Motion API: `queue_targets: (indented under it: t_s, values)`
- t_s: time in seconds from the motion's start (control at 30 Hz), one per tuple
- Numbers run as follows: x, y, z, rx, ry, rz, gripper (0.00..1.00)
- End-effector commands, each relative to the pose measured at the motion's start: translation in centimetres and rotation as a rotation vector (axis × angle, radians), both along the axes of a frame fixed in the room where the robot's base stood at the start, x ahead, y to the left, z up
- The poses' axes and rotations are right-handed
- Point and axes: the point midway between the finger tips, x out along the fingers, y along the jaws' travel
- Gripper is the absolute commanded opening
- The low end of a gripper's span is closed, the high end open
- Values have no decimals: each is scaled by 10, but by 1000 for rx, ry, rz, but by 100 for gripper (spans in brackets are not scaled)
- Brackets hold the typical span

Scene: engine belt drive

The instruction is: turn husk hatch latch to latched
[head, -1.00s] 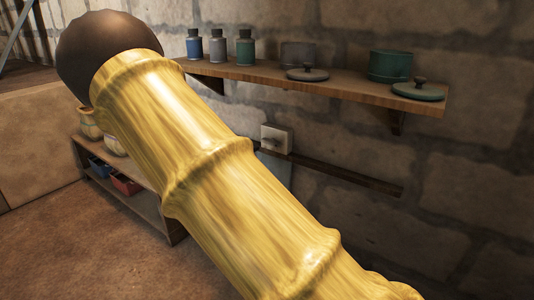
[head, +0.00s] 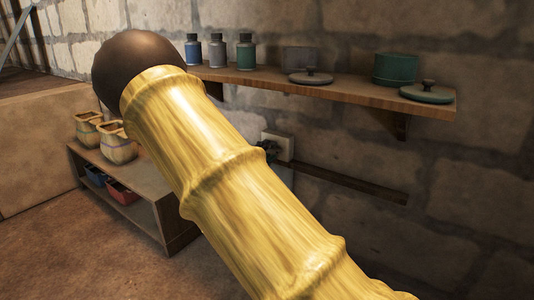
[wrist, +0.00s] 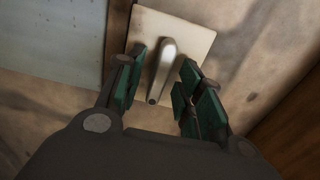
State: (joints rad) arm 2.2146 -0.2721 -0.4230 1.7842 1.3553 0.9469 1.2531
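The latch is a grey metal lever (wrist: 164,70) on a pale square plate (wrist: 190,30). In the wrist view the lever hangs down from the plate, slightly tilted, its lower end toward me. My gripper (wrist: 163,62) is open, with one green-padded finger on each side of the lever. A gap shows on both sides, so no grip is visible. In the head view the plate (head: 285,146) is on the stone wall below the shelf, and my gripper's dark green fingers (head: 268,149) are at its left side. My yellow arm hides most of the gripper there.
A pale panel (wrist: 60,35) lies left of the plate. A wooden shelf (head: 350,93) with bottles, pots and lids is above it. A wooden rail (head: 355,185) runs to the right. A low cabinet (head: 165,205) with jars stands left.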

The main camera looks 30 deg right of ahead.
Motion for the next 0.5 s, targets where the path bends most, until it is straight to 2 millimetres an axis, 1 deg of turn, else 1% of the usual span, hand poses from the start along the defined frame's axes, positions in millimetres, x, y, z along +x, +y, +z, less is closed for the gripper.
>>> queue_targets:
  t_s: [0.2,0.23,0.37,0.4,0.43,0.5]
  values:
    - [-1,-2,0,0,0,-2,37]
    - [-1,-2,0,0,0,-2,35]
    - [-1,-1,0,0,0,-1,11]
    - [0,-1,0,0,0,-1,4]
    - [0,-1,0,0,0,-1,0]
    - [0,0,0,0,0,0,0]
